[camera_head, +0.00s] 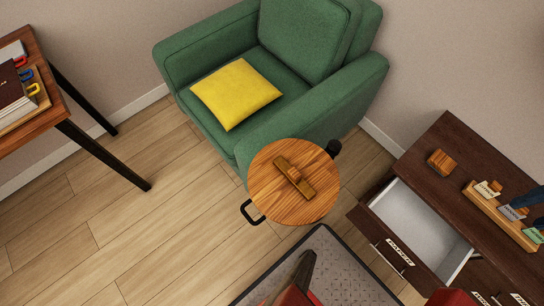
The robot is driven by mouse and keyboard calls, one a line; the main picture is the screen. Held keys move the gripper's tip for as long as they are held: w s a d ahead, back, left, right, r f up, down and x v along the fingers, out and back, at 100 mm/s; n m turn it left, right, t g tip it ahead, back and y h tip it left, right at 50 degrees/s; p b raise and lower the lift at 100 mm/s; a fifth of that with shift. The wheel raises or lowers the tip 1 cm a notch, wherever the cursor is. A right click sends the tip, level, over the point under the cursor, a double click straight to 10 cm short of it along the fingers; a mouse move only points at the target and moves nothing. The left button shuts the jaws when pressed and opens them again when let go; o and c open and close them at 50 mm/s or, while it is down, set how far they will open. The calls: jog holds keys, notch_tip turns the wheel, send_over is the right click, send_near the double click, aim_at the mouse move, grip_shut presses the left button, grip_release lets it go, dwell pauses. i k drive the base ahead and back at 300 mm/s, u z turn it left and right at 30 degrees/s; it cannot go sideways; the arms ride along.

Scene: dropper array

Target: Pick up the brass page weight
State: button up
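A brownish-gold bar with a raised round knob in its middle (293,177) lies diagonally on a round wooden side table (262,205). It looks like the page weight, though its colour is close to that of the wood. Nothing touches it except the tabletop. Dark and red parts at the bottom edge of the view look like parts of my own arm. They are cut off by the frame, and I cannot make out my gripper's fingers.
A green armchair (222,50) with a yellow cushion (236,94) stands behind the side table. At right, a dark cabinet (437,137) has an open, empty-looking drawer (412,228). A desk (55,103) stands at left. Floor between desk and side table is clear.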

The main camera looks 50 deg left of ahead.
aim_at(291, 173)
jog(key=u, duration=2.25)
jog(key=k, duration=1.05)
jog(key=z, duration=0.45)
jog(key=i, duration=0.7)
jog(key=u, duration=0.05)
